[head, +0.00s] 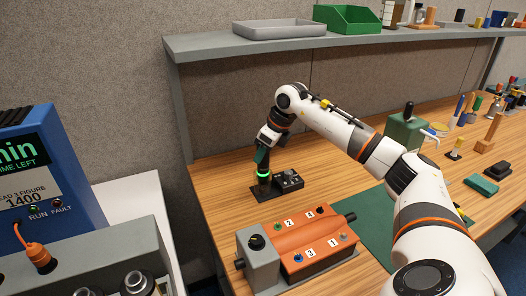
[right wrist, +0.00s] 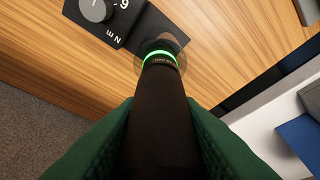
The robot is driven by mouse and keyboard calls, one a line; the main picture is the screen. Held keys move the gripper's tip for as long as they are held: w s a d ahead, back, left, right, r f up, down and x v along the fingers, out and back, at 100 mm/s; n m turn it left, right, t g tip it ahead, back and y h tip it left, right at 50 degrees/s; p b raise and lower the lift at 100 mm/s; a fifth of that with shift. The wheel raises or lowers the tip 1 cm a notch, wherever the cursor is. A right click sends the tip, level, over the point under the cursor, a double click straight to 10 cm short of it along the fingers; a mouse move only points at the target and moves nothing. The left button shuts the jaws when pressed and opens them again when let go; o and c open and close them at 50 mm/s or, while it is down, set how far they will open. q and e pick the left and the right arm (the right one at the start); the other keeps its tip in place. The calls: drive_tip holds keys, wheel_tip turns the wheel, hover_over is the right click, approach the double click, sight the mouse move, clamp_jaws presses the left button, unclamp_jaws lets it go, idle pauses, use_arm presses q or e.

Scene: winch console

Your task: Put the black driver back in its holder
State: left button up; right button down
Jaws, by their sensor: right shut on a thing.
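The black driver (head: 263,168) stands roughly upright with a lit green ring near its lower end. My right gripper (head: 262,155) is shut on its upper part. In the right wrist view the green fingers flank the driver (right wrist: 160,125), which points away from the camera. Its lower end lines up with a round, see-through cup on the dark holder (head: 261,195). The holder's plate also shows in the right wrist view (right wrist: 184,36). The driver's tip is hidden, so I cannot tell how deep it sits. My left gripper is not in view.
A black knob unit (head: 289,181) adjoins the holder. An orange and grey winch console box (head: 305,240) stands in front, with a green mat (head: 372,217) to its right. A grey shelf (head: 200,43) runs above the back. Bare wood lies left of the holder.

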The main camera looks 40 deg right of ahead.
drive_tip(key=c, duration=1)
unclamp_jaws()
drive_tip(key=shift+o, duration=0.2)
